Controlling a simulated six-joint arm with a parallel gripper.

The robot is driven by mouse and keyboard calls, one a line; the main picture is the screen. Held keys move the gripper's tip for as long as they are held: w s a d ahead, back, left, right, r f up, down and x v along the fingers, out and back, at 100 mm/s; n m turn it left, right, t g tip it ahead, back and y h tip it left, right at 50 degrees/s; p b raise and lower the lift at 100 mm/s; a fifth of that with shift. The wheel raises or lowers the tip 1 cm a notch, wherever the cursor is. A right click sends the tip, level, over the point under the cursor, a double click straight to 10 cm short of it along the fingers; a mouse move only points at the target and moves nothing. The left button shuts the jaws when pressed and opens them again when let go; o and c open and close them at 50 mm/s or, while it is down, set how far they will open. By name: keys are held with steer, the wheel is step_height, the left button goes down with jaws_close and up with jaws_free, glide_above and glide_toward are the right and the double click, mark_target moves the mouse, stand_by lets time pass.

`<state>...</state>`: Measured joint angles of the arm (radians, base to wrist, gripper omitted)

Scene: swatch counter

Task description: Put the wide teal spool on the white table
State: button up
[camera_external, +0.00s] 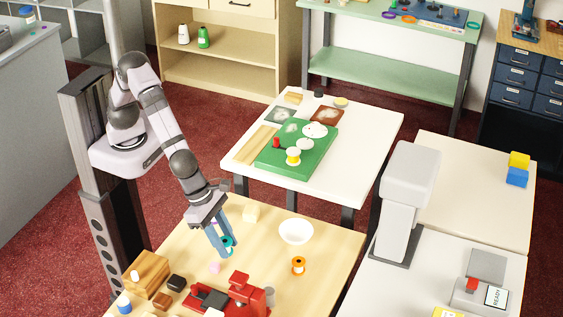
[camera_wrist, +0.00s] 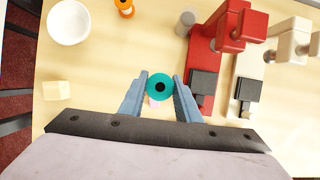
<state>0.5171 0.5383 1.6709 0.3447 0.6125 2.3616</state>
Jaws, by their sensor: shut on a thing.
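The wide teal spool (camera_wrist: 160,77) is between the two blue fingers of my gripper (camera_wrist: 160,92) in the wrist view, its dark hole facing the camera. My gripper is shut on it. In the external view the teal spool (camera_external: 229,242) shows partly behind the fingers of my gripper (camera_external: 224,248), over the wooden table (camera_external: 325,245). I cannot tell whether the spool touches the wood. The white table (camera_external: 370,125) stands behind the wooden one and carries a green board (camera_external: 275,163).
A white bowl (camera_external: 296,231), an orange spool (camera_external: 298,265), a pale block (camera_external: 251,213) and a red device (camera_external: 240,292) surround my gripper. The green board bears a yellow-and-white spool (camera_external: 293,156). The white table's right side and front corner are bare.

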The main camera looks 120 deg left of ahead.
glide_above(229, 276)
steer(key=shift+f, duration=3.15)
steer(key=shift+a+f, duration=0.1)
steer(key=shift+f, duration=0.05)
steer(key=shift+f, duration=1.7)
steer(key=shift+f, duration=0.2)
steer(key=o, duration=1.1)
steer(key=shift+o, duration=0.2)
steer(key=shift+r, duration=0.15)
